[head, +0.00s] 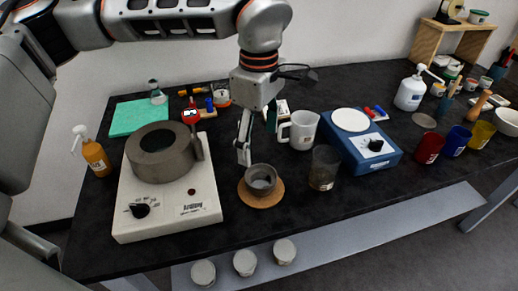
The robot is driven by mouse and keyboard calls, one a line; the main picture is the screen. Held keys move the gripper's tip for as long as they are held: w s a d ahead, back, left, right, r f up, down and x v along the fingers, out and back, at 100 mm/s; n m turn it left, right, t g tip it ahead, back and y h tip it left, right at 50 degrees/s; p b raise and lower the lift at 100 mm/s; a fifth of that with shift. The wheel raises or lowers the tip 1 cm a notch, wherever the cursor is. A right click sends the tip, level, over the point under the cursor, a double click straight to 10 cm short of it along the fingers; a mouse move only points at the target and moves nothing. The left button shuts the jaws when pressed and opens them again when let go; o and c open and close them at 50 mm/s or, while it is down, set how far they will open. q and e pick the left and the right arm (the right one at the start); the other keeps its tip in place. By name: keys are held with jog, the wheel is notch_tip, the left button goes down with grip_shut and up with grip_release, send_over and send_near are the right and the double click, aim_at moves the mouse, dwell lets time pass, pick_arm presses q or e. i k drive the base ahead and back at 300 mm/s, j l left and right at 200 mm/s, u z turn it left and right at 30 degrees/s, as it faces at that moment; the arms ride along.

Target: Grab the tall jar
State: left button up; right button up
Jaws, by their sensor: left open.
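A tall, dark, see-through jar (323,168) stands upright on the black bench, right of the middle, and looks the likeliest match for the tall jar. My left gripper (246,152) points down to the left of it, apart from it, open and empty. Its fingers are just above and behind a small grey cup (261,180), which sits on a round cork mat (254,201). I cannot tell whether the fingertips touch the cup. My right gripper is out of view.
A white mug (302,128) stands behind the jar, and a blue scale (383,155) is close on its right. A hotplate (178,211) with a grey ring (160,158) fills the left. Red (429,149) and blue (455,140) cups stand right. Bench in front of the jar is clear.

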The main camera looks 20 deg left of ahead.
aim_at(332, 157)
jog(key=k, duration=1)
